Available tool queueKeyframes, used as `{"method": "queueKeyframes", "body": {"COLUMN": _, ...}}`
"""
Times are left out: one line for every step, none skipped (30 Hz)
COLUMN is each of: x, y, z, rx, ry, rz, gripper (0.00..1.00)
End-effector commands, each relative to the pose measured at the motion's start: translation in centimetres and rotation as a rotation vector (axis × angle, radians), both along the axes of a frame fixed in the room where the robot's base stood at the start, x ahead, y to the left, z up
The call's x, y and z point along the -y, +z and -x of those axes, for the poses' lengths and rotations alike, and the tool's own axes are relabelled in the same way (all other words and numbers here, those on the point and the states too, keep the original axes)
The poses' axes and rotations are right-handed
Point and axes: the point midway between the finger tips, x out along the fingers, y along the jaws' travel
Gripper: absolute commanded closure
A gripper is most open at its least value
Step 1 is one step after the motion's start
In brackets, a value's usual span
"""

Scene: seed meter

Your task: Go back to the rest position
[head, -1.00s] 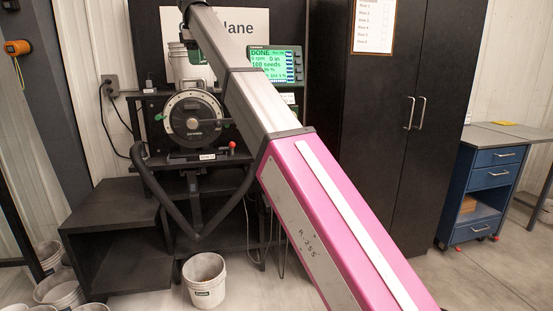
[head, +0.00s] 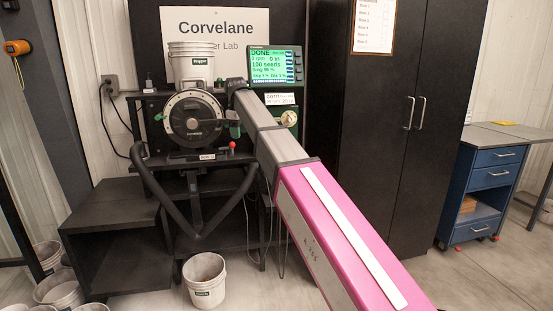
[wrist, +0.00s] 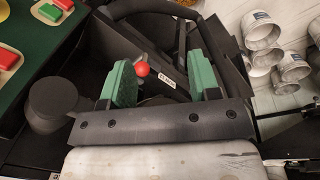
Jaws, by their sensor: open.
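My gripper (wrist: 160,75) is open in the wrist view, its two green fingers apart with nothing held between them. A red ball knob (wrist: 142,69) shows in the gap between the fingers, beyond them; I cannot tell how far. In the head view my gripper (head: 235,124) is small and partly hidden, just right of the round seed meter (head: 193,120). The red knob (head: 232,145) shows just below it. My arm crosses from the lower right up to that spot. The monitor (head: 275,65) reads DONE and 100 seeds.
A white hopper bucket (head: 191,68) stands above the meter, below the Corvelane sign (head: 215,24). A white bucket (head: 205,281) stands on the floor, and several others are at lower left. A black cabinet (head: 385,130) and a blue drawer unit (head: 487,190) stand at right.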

Motion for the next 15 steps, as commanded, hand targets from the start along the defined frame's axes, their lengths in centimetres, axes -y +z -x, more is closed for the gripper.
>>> {"method": "queueKeyframes", "body": {"x": 1.9, "y": -3.0, "z": 0.6, "rx": -0.008, "ry": -0.042, "rz": -0.002, "gripper": 0.44}}
{"method": "queueKeyframes", "body": {"x": 2.8, "y": -4.4, "z": 0.7, "rx": -0.011, "ry": -0.068, "rz": -0.004, "gripper": 0.44}}
{"method": "queueKeyframes", "body": {"x": 3.9, "y": -6.3, "z": 0.9, "rx": -0.014, "ry": -0.102, "rz": -0.008, "gripper": 0.44}}
{"method": "queueKeyframes", "body": {"x": 4.8, "y": -7.8, "z": 1.0, "rx": -0.017, "ry": -0.127, "rz": -0.01, "gripper": 0.44}}
{"method": "queueKeyframes", "body": {"x": 5.7, "y": -9.1, "z": 1.2, "rx": -0.019, "ry": -0.153, "rz": -0.014, "gripper": 0.44}}
{"method": "queueKeyframes", "body": {"x": 6.9, "y": -11.0, "z": 1.5, "rx": -0.024, "ry": -0.187, "rz": -0.016, "gripper": 0.44}}
{"method": "queueKeyframes", "body": {"x": 7.8, "y": -12.3, "z": 1.8, "rx": -0.025, "ry": -0.213, "rz": -0.019, "gripper": 0.44}}
{"method": "queueKeyframes", "body": {"x": 8.6, "y": -13.7, "z": 2.1, "rx": -0.028, "ry": -0.239, "rz": -0.021, "gripper": 0.44}}
{"method": "queueKeyframes", "body": {"x": 9.8, "y": -15.4, "z": 2.5, "rx": -0.031, "ry": -0.272, "rz": -0.025, "gripper": 0.44}}
{"method": "queueKeyframes", "body": {"x": 10.7, "y": -16.7, "z": 2.9, "rx": -0.034, "ry": -0.299, "rz": -0.028, "gripper": 0.44}}
{"method": "queueKeyframes", "body": {"x": 11.5, "y": -17.9, "z": 3.3, "rx": -0.037, "ry": -0.324, "rz": -0.03, "gripper": 0.44}}
{"method": "queueKeyframes", "body": {"x": 12.7, "y": -19.6, "z": 3.8, "rx": -0.041, "ry": -0.359, "rz": -0.034, "gripper": 0.44}}
{"method": "queueKeyframes", "body": {"x": 13.6, "y": -20.8, "z": 4.3, "rx": -0.043, "ry": -0.386, "rz": -0.037, "gripper": 0.44}}
{"method": "queueKeyframes", "body": {"x": 14.4, "y": -22.1, "z": 4.8, "rx": -0.045, "ry": -0.41, "rz": -0.039, "gripper": 0.44}}
{"method": "queueKeyframes", "body": {"x": 15.5, "y": -23.6, "z": 5.5, "rx": -0.049, "ry": -0.446, "rz": -0.042, "gripper": 0.44}}
